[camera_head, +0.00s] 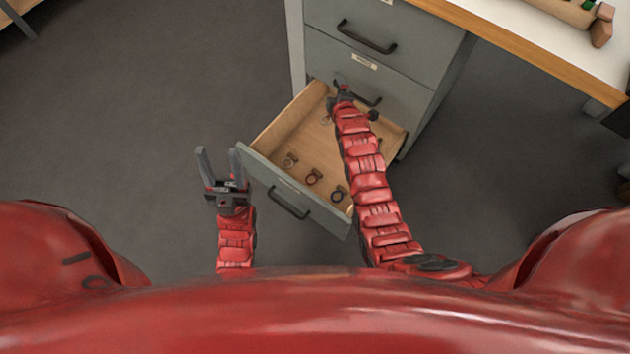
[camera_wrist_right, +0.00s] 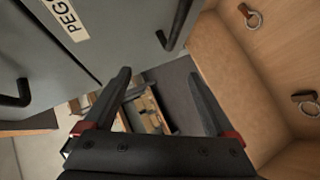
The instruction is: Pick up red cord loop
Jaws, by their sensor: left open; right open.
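Several small cord loops lie in the open drawer (camera_head: 272,131). In the head view, the middle loop of the front row (camera_head: 313,177) looks dark reddish, but I cannot be sure it is the red cord loop. My right gripper (camera_head: 343,88) is over the back of the drawer, close to the cabinet front, partly hidden by its arm. In the right wrist view the right gripper (camera_wrist_right: 160,78) is open with nothing between its fingers. Two loops show at its right, one pale (camera_wrist_right: 254,20) and one dark (camera_wrist_right: 308,104). My left gripper (camera_head: 219,153) is open and empty, left of the drawer.
The grey cabinet (camera_head: 425,62) has closed drawers with dark handles (camera_head: 366,37) above the open one. A white-topped desk (camera_head: 545,38) with a wooden edge stands at the upper right. The floor (camera_head: 130,110) on the left is clear.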

